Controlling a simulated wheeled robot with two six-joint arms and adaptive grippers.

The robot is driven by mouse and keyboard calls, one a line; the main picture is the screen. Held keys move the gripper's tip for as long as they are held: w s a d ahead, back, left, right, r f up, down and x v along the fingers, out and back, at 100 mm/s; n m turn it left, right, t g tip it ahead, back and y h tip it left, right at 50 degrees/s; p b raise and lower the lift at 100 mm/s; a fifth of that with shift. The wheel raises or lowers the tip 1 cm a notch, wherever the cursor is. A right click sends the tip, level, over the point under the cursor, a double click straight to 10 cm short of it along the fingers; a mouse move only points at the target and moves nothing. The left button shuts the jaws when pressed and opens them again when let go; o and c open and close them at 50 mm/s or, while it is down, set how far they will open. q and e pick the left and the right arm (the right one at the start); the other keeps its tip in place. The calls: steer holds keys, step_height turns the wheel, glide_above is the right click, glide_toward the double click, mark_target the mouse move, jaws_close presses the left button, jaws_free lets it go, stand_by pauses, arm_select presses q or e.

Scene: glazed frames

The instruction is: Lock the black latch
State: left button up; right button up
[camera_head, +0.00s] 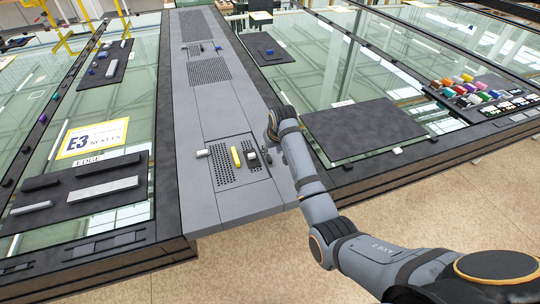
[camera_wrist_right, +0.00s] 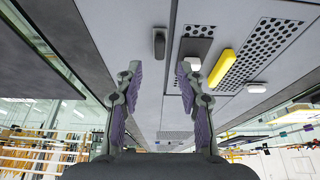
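A small dark upright piece, which looks like the black latch (camera_head: 267,157), is at the right of a perforated grey panel (camera_head: 223,175). It also shows in the right wrist view (camera_wrist_right: 160,42), ahead of the fingertips and apart from them. I cannot tell whether it is locked. Beside it are a white knob on a dark plate (camera_wrist_right: 195,62), a yellow bar (camera_wrist_right: 222,67) and a white piece (camera_wrist_right: 256,88). My right gripper (camera_wrist_right: 157,80) is open and empty, fingers spread below the latch in that view. In the head view my right wrist largely hides its fingers. My left gripper is not in view.
Glass panels flank the grey centre strip (camera_head: 205,110). A dark mat (camera_head: 363,130) lies to the right, with several coloured pieces (camera_head: 470,88) beyond. An E3 sign (camera_head: 93,138) and dark and grey bars (camera_head: 103,188) are at the left.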

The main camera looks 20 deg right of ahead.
mark_target(269, 158)
steer(key=x, duration=0.7)
steer(key=shift+p, duration=0.35)
jaws_close()
